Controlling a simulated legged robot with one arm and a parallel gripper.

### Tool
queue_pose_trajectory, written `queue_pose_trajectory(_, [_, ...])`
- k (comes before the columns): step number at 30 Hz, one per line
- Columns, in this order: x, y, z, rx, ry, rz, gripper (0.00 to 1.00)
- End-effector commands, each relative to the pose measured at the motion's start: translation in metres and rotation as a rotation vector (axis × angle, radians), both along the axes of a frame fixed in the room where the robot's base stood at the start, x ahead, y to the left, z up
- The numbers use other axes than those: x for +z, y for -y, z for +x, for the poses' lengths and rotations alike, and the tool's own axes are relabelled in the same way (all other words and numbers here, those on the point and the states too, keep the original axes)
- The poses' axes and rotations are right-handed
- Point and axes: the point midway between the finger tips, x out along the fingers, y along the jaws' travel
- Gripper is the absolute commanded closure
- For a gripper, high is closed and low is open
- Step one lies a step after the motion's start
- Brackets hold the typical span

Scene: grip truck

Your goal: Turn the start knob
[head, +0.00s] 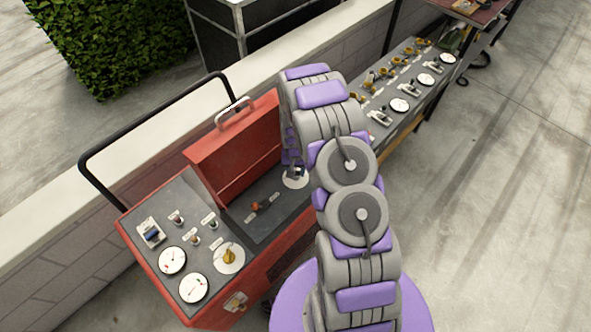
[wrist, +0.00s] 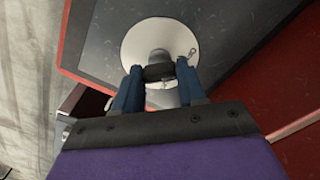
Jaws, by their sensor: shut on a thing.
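In the wrist view, a dark grey knob (wrist: 158,58) stands out from the middle of a round white plate (wrist: 137,42). My gripper (wrist: 159,72) has its two blue fingers on either side of this knob and is shut on it. In the head view, the white plate (head: 291,183) shows on the dark panel by the raised red lid, with my gripper (head: 294,171) over it. My arm hides part of it there. Whether the plate carries a start label is too small to read.
The red machine (head: 263,268) has a left panel with gauges (head: 172,261), small switches and a brass knob (head: 228,256) on a white disc. An orange-red lever (head: 258,207) lies near my gripper. A long panel (head: 405,100) with gauges and brass valves extends behind my arm. Concrete at right is clear.

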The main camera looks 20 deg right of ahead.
Motion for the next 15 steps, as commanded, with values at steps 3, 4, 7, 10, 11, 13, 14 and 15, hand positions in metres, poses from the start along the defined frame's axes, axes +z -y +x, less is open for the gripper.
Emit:
queue_pose_trajectory(3, [0.0007,0.0002,0.0014,0.001,0.004,-0.001,0.9])
queue_pose_trajectory(4, [0.0007,0.0002,0.0014,0.0,0.004,-0.001,0.9])
queue_pose_trajectory(7, [0.0006,0.0002,0.0014,0.0,0.004,-0.001,0.51])
queue_pose_trajectory(10, [0.0005,0.0002,0.001,0.0,0.003,-0.001,0.41])
queue_pose_trajectory(11, [0.0005,0.0001,0.0008,0.0,0.002,-0.001,0.39])
queue_pose_trajectory(13, [0.0004,0.0001,0.0007,0.0,0.002,-0.001,0.34])
queue_pose_trajectory(14, [0.0004,0.0002,0.0007,0.0,0.002,-0.001,0.34])
queue_pose_trajectory(15, [0.0004,0.0002,0.0006,-0.001,0.002,-0.001,0.34])
